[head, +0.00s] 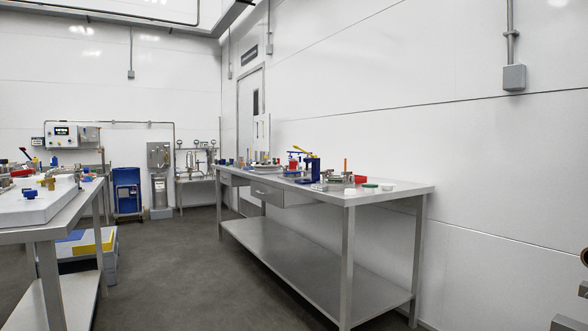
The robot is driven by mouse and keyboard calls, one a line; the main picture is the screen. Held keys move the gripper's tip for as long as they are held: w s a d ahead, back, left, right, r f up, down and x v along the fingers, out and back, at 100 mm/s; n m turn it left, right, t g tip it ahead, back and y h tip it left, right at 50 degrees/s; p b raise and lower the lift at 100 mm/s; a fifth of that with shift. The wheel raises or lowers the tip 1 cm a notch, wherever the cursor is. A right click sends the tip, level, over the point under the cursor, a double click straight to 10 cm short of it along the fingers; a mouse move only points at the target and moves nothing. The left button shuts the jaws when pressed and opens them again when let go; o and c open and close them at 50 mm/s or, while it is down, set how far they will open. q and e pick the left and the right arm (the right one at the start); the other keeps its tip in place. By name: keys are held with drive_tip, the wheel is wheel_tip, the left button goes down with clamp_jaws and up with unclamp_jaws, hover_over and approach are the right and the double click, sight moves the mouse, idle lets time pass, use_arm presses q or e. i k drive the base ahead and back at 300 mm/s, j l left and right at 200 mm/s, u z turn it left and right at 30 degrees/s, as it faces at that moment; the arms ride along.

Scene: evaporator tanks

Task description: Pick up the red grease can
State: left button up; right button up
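I cannot make out for certain which thing is the red grease can. On the right workbench, a small red item (293,163) stands beside blue equipment, and a low red tray-like item (361,178) lies farther right. On the left table, a red item (21,172) lies near the left picture edge. All are too small to identify as a can.
The right steel workbench (390,190) has a lower shelf and stands along the wall.

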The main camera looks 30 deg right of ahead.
sight(293, 164)
drive_tip(key=i+l+z, duration=0.2)
drive_tip(key=i, duration=0.25)
drive_tip(key=i+l+z, duration=0.1)
drive_tip(key=i, duration=0.8)
drive_tip(key=i+z, duration=0.1)
drive_tip(key=i, duration=1.75)
drive_tip(key=i+z, duration=0.15)
drive_tip(key=i, duration=0.8)
drive_tip(key=i+j+z, duration=0.1)
drive_tip(key=i, duration=0.8)
drive_tip(key=i+j+z, duration=0.15)
drive_tip(key=i+z, duration=0.35)
drive_tip(key=i+j+z, duration=0.3)
drive_tip(key=z, duration=0.2)
drive_tip(key=i+j+z, duration=0.3)
drive_tip(key=j+z, duration=0.2)
drive_tip(key=i+j+z, duration=0.25)
drive_tip(key=j+z, duration=0.25)
